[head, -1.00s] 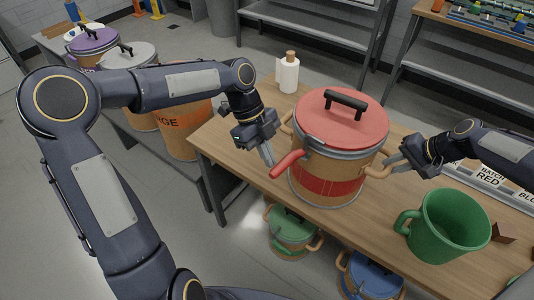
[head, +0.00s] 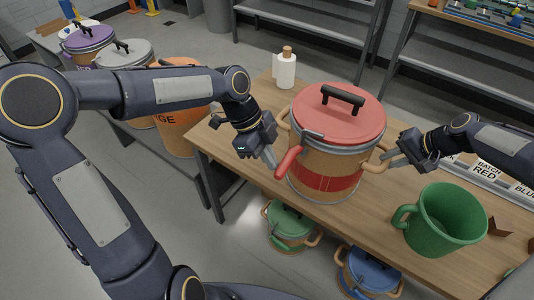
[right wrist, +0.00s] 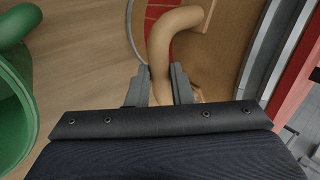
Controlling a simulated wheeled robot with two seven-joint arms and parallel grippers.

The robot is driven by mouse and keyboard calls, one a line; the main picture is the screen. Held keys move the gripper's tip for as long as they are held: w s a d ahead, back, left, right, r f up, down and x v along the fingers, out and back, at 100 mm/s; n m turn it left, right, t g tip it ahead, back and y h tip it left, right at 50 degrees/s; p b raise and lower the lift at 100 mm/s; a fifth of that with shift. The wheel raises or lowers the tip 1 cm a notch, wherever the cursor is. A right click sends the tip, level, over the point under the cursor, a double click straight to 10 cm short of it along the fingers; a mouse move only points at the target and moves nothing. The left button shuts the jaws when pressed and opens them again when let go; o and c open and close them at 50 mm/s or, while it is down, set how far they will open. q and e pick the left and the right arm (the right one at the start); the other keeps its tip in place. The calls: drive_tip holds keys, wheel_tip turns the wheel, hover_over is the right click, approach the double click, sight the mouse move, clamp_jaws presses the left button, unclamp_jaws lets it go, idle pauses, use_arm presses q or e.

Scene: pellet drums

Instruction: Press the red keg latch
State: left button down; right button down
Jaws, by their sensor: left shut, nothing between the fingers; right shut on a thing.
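The red keg (head: 325,150) stands upright on the wooden table, with its red lid (head: 338,112) on top and a black handle on the lid. Its red latch lever (head: 288,161) sticks out at the keg's left front. My left gripper (head: 271,158) is shut and empty, its fingertips right beside the latch lever; I cannot tell whether they touch. My right gripper (head: 386,159) is shut on the keg's tan side handle (head: 373,167). In the right wrist view the same handle (right wrist: 165,50) runs between the two fingers.
A large green mug (head: 446,220) stands on the table at the right. A white bottle (head: 286,70) stands behind the keg. Green (head: 290,226) and blue (head: 368,274) kegs sit below the table. An orange drum (head: 183,130) and others stand on the left bench.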

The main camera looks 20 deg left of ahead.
sight(284, 171)
use_arm(q)
drive_tip(key=d+n, duration=0.1)
drive_tip(key=s+d+n+t, duration=0.1)
drive_tip(key=n, duration=0.1)
drive_tip(key=s+d+n+t, duration=0.1)
drive_tip(key=shift+d+n, duration=0.3)
drive_tip(key=w+d+n+t+y, duration=0.1)
drive_tip(key=w+d+n+t, duration=0.1)
drive_tip(key=d+n, duration=0.5)
drive_tip(key=shift+w+d+t+y, duration=0.2)
drive_tip(key=shift+d+t+y, duration=0.2)
drive_tip(key=shift+d, duration=0.55)
drive_tip(key=shift+w+d, duration=0.1)
drive_tip(key=s+a+r, duration=0.2)
drive_tip(key=s+r, duration=0.6)
drive_tip(key=shift+a, duration=0.35)
